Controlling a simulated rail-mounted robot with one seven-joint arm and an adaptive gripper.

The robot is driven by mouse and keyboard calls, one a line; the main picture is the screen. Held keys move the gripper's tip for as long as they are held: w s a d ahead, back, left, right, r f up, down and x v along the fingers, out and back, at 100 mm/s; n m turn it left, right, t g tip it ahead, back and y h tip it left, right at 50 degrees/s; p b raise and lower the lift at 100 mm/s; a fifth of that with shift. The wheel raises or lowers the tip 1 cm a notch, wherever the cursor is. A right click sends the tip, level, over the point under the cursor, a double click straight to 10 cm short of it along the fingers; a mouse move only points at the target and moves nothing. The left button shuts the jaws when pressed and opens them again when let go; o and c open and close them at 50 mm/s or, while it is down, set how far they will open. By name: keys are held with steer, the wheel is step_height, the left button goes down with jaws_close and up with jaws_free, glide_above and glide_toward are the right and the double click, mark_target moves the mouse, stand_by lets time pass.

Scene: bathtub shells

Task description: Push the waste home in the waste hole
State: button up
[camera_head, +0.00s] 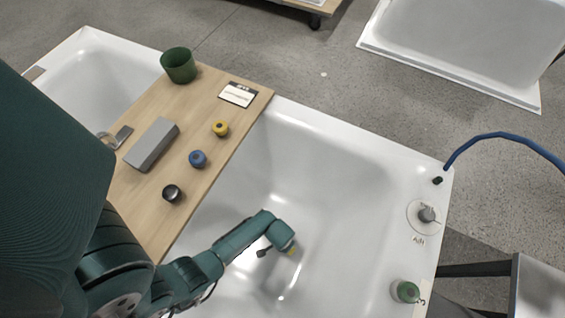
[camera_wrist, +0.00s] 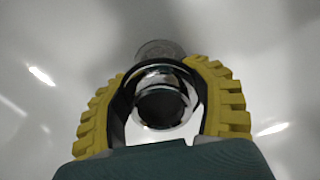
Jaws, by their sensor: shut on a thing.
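My gripper (camera_head: 292,250) reaches down inside the white bathtub. In the wrist view its two yellow padded fingers (camera_wrist: 163,105) are shut on the waste (camera_wrist: 163,77), a chrome ring with a dark round middle. A grey round patch (camera_wrist: 160,52), which looks like the waste hole, shows just beyond the top edge of the waste in that view. The waste partly covers it, so I cannot tell whether they touch or how deep the waste sits. In the head view, my gripper hides the waste and the hole.
A wooden board (camera_head: 150,222) lies across the tub, holding a green cup (camera_head: 179,66), a grey block (camera_head: 151,146), a card and small yellow, blue and black pieces. A fitting (camera_head: 428,215), a green round piece (camera_head: 407,291) and a blue hose (camera_head: 505,137) are at the right rim.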

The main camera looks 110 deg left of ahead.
steer(key=shift+f+b, duration=1.2)
steer(key=shift+f, duration=0.2)
steer(key=shift+r, duration=0.1)
steer(key=shift+r+p, duration=1)
steer(key=shift+p, duration=0.15)
steer(key=shift+p, duration=0.35)
stand_by(0.8)
steer(key=shift+f+b, duration=1)
steer(key=shift+f, duration=0.15)
steer(key=o, duration=1.6)
steer(key=shift+d, duration=0.15)
step_height(320, 180, up, 12)
steer(key=shift+r, duration=0.2)
